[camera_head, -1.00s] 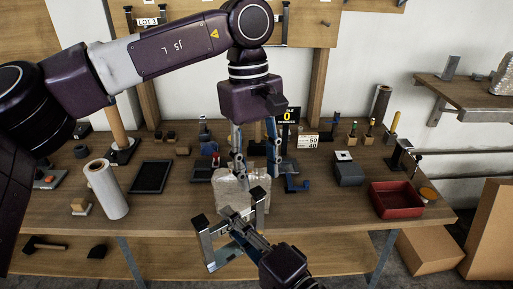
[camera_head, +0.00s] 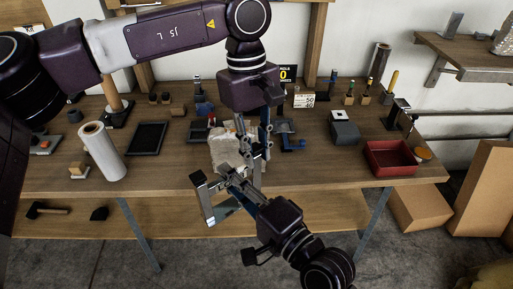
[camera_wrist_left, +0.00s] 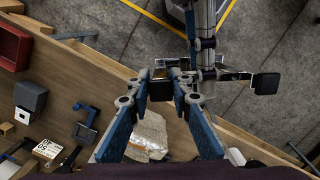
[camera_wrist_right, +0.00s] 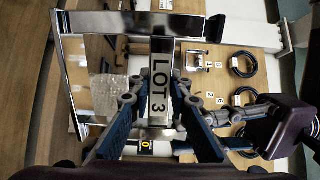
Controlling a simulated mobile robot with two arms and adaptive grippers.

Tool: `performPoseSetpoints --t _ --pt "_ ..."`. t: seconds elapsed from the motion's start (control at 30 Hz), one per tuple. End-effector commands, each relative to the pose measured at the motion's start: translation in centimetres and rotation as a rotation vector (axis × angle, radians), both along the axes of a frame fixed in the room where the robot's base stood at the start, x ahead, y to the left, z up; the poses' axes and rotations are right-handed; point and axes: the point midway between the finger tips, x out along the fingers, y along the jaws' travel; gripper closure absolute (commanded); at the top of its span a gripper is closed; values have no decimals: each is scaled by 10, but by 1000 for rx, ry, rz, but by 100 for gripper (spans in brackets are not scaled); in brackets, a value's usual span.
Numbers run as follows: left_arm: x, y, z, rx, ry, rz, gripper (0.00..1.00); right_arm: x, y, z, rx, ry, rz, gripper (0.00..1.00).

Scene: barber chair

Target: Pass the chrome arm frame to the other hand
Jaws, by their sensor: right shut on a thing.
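The chrome arm frame (camera_head: 203,203) is a shiny open frame with dark pads, held just off the bench's front edge. My right gripper (camera_head: 236,180) is shut on its bar; in the right wrist view the bar carries a "LOT 3" label (camera_wrist_right: 161,72) and the frame (camera_wrist_right: 73,75) reaches left. My left gripper (camera_head: 258,155) points down right above the right one. In the left wrist view its fingers (camera_wrist_left: 161,88) stand apart, with a dark pad of the frame showing between them. Whether they touch it is unclear.
A bubble-wrapped block (camera_head: 224,150) stands on the workbench right behind the grippers. A white roll (camera_head: 102,150), black tray (camera_head: 147,138) and red bin (camera_head: 391,158) stand on the bench. Cardboard boxes (camera_head: 420,208) are on the floor at right.

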Motion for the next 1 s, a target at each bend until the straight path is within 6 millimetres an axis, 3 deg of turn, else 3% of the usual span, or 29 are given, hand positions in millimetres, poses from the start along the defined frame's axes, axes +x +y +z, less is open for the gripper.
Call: performPoseSetpoints --t 0.13,0.37,0.4,0.57,0.87,1.0 --pt "1 -1 1 -5 -5 1 100 -1 2 3 5 -4 5 100" --pt "2 -2 1 -8 -6 1 100 -2 3 3 4 -3 8 100" --pt "2 -2 2 -9 -8 1 100 -2 3 3 4 -3 8 79" --pt "2 -2 2 -8 -6 1 100 -2 2 2 3 -2 7 62" --pt "1 -1 2 -5 -5 1 100 -2 1 0 0 0 4 62" --pt "1 -1 2 -4 -4 1 100 -12 -8 -1 -3 2 5 62"
